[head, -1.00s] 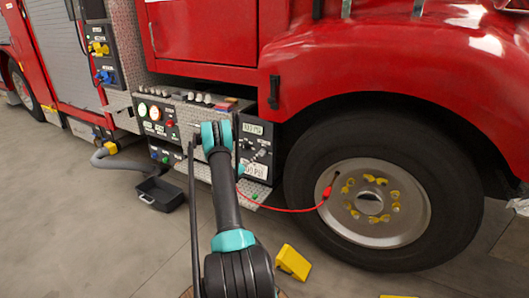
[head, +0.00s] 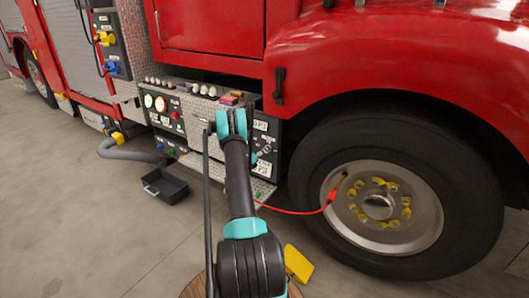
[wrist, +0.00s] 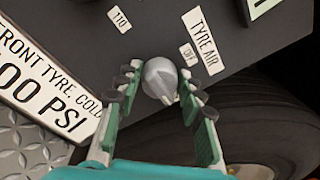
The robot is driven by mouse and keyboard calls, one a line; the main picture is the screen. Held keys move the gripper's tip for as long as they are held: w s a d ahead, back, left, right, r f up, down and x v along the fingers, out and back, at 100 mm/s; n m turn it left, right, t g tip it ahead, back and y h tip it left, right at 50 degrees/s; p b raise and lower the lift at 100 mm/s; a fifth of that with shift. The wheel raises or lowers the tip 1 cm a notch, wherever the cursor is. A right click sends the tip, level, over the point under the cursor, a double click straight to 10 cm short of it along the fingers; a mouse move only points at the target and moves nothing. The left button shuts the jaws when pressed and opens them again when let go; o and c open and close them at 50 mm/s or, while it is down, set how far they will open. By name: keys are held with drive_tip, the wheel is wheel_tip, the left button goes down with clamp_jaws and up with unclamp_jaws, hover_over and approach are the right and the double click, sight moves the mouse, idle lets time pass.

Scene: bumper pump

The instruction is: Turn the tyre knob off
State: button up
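The grey tyre knob (wrist: 160,78) sits on the dark panel (wrist: 235,45) in the wrist view. It is rounded, with a narrower pointed end toward the bottom of the picture. A "TYRE AIR" label (wrist: 203,42) and a small "OFF" label (wrist: 187,54) lie to its right, and a "110" label (wrist: 119,20) to its upper left. My gripper (wrist: 160,80) is open, with one green finger on each side of the knob. Whether the fingertips touch it is unclear. In the head view, my arm partly covers the side panel (head: 265,126).
A "FRONT TYRE, COLD 100 PSI" plate (wrist: 42,85) is left of the gripper. A red hose (head: 290,210) runs to the front wheel (head: 345,222). A black tray (head: 165,187) and yellow wheel chock (head: 298,264) lie on the floor.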

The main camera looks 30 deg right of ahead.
drive_tip(key=c, duration=0.6)
drive_tip(key=shift+n, duration=0.4)
drive_tip(key=n, duration=0.3)
drive_tip(key=shift+f, duration=0.1)
drive_tip(key=n, duration=0.3)
drive_tip(key=shift+f+n, duration=0.1)
drive_tip(key=shift+n, duration=0.3)
drive_tip(key=n, duration=0.5)
drive_tip(key=shift+f+n+t, duration=0.1)
drive_tip(key=shift+n+t, duration=0.3)
drive_tip(key=n, duration=0.5)
drive_tip(key=shift+s+f+t, duration=0.1)
drive_tip(key=shift+t, duration=0.3)
drive_tip(key=shift+n, duration=0.4)
